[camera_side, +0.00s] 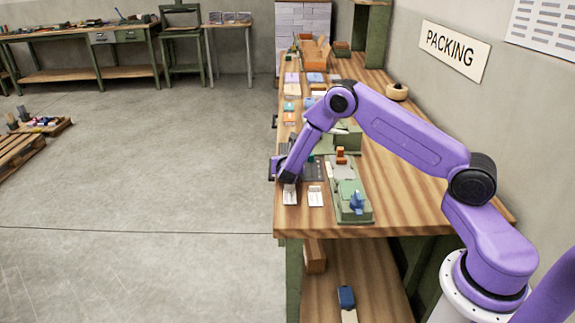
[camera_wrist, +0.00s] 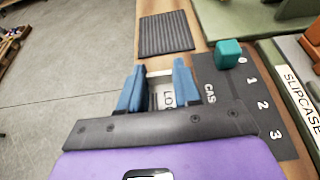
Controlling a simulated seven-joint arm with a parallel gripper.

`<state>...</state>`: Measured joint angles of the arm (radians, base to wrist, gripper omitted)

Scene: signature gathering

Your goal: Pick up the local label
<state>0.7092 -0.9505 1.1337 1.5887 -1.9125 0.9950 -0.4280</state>
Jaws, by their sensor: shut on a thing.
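The local label (camera_wrist: 163,96) is a white card with dark letters starting "LO", seen between my fingers in the wrist view. The rest of its text is hidden by my gripper. My gripper (camera_wrist: 160,72) has blue fingers, shut on the label with one finger on each side. In the side view my gripper (camera_side: 288,181) is low over the near left part of the wooden table. A white card (camera_side: 290,198) shows right below it there. I cannot tell whether the label is clear of the table.
Another white card (camera_side: 315,197) lies just right of my gripper. A dark board marked "CAS" with numbers (camera_wrist: 238,88) carries a teal cube (camera_wrist: 229,53). A ribbed dark mat (camera_wrist: 166,32) lies ahead. A green fixture (camera_side: 352,203) stands to the right. The table's left edge is close.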

